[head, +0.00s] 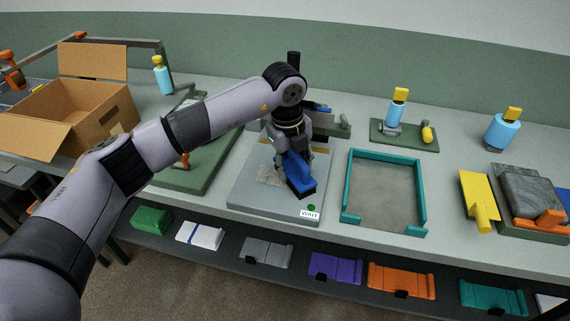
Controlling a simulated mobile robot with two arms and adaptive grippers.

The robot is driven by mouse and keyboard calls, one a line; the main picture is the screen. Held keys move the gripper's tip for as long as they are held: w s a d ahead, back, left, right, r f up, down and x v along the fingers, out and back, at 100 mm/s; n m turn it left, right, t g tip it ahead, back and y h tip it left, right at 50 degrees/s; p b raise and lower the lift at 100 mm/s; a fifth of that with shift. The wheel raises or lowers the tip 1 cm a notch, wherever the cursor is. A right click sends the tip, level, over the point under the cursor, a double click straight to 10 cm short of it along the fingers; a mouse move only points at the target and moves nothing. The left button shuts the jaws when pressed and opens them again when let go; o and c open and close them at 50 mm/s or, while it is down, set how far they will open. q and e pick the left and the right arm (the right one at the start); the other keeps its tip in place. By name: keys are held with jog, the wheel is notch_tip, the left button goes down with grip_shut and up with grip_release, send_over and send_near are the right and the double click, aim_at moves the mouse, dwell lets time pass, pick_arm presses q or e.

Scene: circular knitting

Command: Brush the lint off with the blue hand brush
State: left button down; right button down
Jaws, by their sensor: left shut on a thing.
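The blue hand brush (300,172) is in the middle of the head view, its dark bristles pointing down over a grey plate (252,198). My left gripper (286,158) is shut on the brush from above. A pale patch of lint (270,174) lies on the plate to the left of the brush. I cannot tell whether the bristles touch the plate. A label reading WAIT (310,213) and a green dot sit at the plate's front right corner. The fingertips are partly hidden by the brush. My right gripper is not in view.
A teal-framed tray (346,190) stands right of the plate. Blue bottles with yellow caps (397,108) stand farther back. A yellow scraper-like tool (480,200) and a grey block (530,190) are at the right. An open cardboard box (85,105) is at the left. Coloured folded pieces line the lower shelf.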

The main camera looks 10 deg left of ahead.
pick_arm(q)
jog(key=shift+d, duration=0.9)
jog(key=shift+a, duration=0.1)
jog(key=shift+w+a, duration=0.1)
jog(key=shift+a, duration=2.35)
jog(key=shift+a+f+b, duration=0.1)
jog(key=shift+a+b, duration=0.35)
jog(key=shift+a, duration=1.65)
jog(key=shift+d, duration=0.15)
